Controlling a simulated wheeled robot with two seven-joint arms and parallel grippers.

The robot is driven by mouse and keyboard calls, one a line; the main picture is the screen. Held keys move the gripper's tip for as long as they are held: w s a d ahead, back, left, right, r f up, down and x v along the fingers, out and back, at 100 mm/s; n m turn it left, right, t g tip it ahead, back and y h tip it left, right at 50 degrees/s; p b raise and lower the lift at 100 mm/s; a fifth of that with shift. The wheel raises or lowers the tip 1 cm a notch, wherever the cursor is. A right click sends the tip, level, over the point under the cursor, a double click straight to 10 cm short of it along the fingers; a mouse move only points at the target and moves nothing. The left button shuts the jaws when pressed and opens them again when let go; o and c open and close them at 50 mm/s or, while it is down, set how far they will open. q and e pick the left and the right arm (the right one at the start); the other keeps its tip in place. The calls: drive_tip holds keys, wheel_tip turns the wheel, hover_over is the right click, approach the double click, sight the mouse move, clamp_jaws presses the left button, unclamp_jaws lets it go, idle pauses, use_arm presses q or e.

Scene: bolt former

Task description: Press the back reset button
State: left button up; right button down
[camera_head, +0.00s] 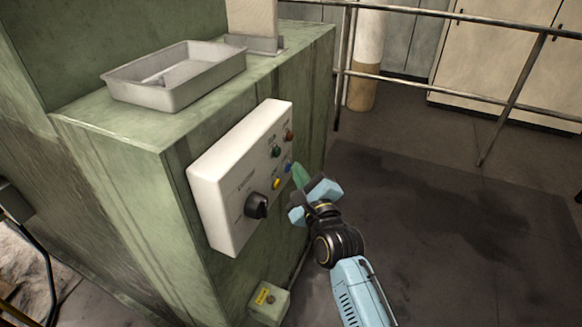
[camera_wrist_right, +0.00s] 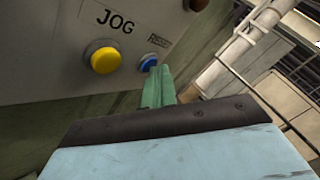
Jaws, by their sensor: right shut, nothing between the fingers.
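The white control panel (camera_head: 225,180) is fixed to the side of the green machine. It bears a small blue button (camera_head: 288,168), which also shows in the right wrist view (camera_wrist_right: 147,61) under a small label that looks like RESET. My right gripper (camera_head: 301,176) is shut and empty, with its green fingertips (camera_wrist_right: 157,88) together. The tips are right by the blue button, at its lower right in the wrist view. I cannot tell whether they touch it. My left gripper is not in view.
A yellow button (camera_wrist_right: 104,57) marked JOG sits beside the blue one. A green button (camera_head: 276,152), an orange-brown button (camera_head: 290,136) and a black knob (camera_head: 257,205) are also on the panel. A small box (camera_head: 268,302) sticks out below. Open floor (camera_head: 450,220) lies to the right.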

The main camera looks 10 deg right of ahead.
drive_tip(key=shift+s, duration=0.1)
drive_tip(key=shift+s+d+p, duration=0.4)
drive_tip(key=shift+d+p, duration=0.1)
drive_tip(key=shift+d, duration=0.15)
drive_tip(key=s+d, duration=0.1)
drive_tip(key=s+d+p, duration=0.1)
drive_tip(key=d+p, duration=0.1)
drive_tip(key=d, duration=0.1)
drive_tip(key=shift+s+d, duration=0.1)
drive_tip(key=shift+s, duration=0.3)
drive_tip(key=shift+f, duration=0.1)
idle(0.6)
